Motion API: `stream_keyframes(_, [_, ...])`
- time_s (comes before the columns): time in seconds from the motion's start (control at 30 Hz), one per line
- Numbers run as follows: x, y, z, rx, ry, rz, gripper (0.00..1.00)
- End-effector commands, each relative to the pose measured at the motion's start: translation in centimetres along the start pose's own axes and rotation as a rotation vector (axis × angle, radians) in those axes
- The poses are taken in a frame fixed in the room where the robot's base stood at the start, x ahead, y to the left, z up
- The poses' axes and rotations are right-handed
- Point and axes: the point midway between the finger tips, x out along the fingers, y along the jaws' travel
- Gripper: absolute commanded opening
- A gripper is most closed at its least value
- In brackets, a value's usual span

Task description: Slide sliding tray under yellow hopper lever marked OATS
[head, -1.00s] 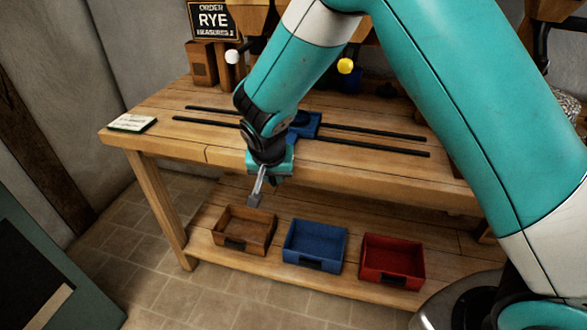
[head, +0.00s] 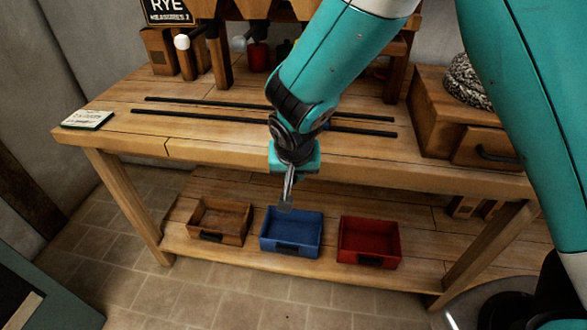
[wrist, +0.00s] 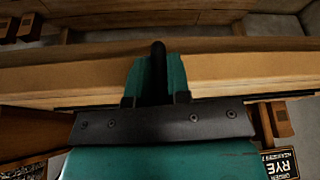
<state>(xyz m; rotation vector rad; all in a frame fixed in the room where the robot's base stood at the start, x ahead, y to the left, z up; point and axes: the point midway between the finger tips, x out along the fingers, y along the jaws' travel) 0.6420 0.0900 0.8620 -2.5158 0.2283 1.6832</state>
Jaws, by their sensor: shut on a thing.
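My gripper (head: 286,203) hangs at the front edge of the bench, in front of the blue bin. It is shut; in the wrist view a dark upright bar (wrist: 158,72) stands before its teal part. The held part is mostly hidden, but it appears to be the sliding tray's handle. The yellow lever and any OATS mark are hidden now. A white-knobbed lever (head: 182,42) and a grey-knobbed lever (head: 238,44) show at the left.
Dark rails (head: 190,117) run along the bench top (head: 235,150). A wooden drawer box (head: 440,115) stands at the right end, a card (head: 87,119) at the left. Below are a wooden bin (head: 219,220), a blue bin (head: 291,232) and a red bin (head: 370,242). A RYE sign (head: 170,12) stands behind.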

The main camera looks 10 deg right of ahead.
Motion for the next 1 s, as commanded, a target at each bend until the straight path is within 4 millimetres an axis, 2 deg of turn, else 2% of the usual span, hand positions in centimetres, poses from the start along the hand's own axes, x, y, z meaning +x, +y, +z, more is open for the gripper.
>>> stream_keyframes(0.17, [0.0,-0.1,0.1,-0.004,-0.002,0.0,0.0])
stream_keyframes(0.2, [0.0,-0.1,0.1,-0.004,-0.002,0.0,0.27])
stream_keyframes(0.27, [0.0,0.0,0.1,-0.003,-0.001,0.0,0.4])
stream_keyframes(0.53, [0.0,0.0,0.0,0.0,0.0,0.001,0.41])
stream_keyframes(0.67, [-0.8,0.0,-0.1,0.001,0.003,-0.001,0.41])
stream_keyframes(0.77, [-2.4,0.0,-0.1,0.001,0.003,-0.002,0.41])
stream_keyframes(1.0, [-8.4,-0.1,-0.1,0.0,0.005,-0.005,0.41])
